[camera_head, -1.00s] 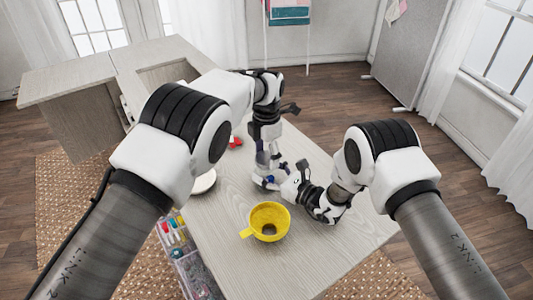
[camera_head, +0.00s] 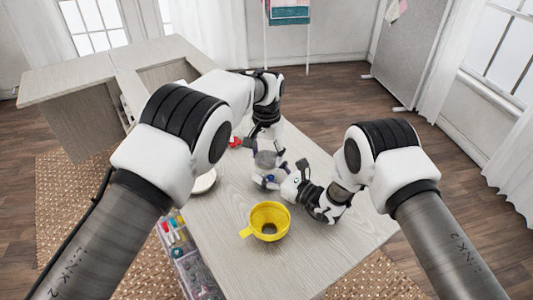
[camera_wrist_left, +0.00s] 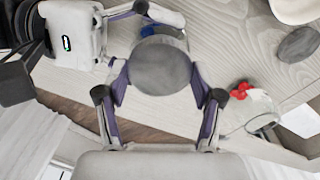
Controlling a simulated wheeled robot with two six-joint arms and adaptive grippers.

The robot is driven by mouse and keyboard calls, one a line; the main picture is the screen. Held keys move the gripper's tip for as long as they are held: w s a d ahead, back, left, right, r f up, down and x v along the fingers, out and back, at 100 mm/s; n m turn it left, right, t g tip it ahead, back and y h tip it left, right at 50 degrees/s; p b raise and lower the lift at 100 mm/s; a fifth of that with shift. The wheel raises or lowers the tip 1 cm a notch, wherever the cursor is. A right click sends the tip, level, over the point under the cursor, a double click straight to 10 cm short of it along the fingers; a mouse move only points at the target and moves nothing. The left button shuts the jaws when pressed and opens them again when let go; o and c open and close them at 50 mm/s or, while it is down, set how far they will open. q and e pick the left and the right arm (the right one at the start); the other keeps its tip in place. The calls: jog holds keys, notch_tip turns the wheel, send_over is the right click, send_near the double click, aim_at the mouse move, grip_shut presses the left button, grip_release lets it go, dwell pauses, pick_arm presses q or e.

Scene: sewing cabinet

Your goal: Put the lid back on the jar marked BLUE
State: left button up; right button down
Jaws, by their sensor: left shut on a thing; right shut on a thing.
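A round grey lid (camera_wrist_left: 162,65) is between the purple fingers of my left gripper (camera_wrist_left: 160,84), which is shut on it. In the head view the lid (camera_head: 265,160) is just above the jar. The jar with blue contents (camera_wrist_left: 160,30) is mostly hidden by the lid in the wrist view; its blue also shows in the head view (camera_head: 268,179). My right gripper (camera_head: 277,181) is shut on this jar from the right side, on the table. I cannot tell whether lid and rim touch. No BLUE marking is readable.
A jar with red contents (camera_wrist_left: 257,112) stands near, with another grey disc (camera_wrist_left: 299,43) on the table. A yellow funnel-like cup (camera_head: 268,222) stands in front, a white dish (camera_head: 203,182) at left. An organizer (camera_head: 188,258) is by the left edge. Right front tabletop is clear.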

pick_arm(q)
jog(key=m, duration=0.9)
jog(key=shift+m, duration=0.3)
jog(key=m, duration=0.7)
jog(key=shift+w+f, duration=0.1)
jog(key=o, duration=1.3)
notch_tip(320, 180, up, 5)
jog(key=shift+f, duration=0.15)
jog(key=shift+c, duration=0.5)
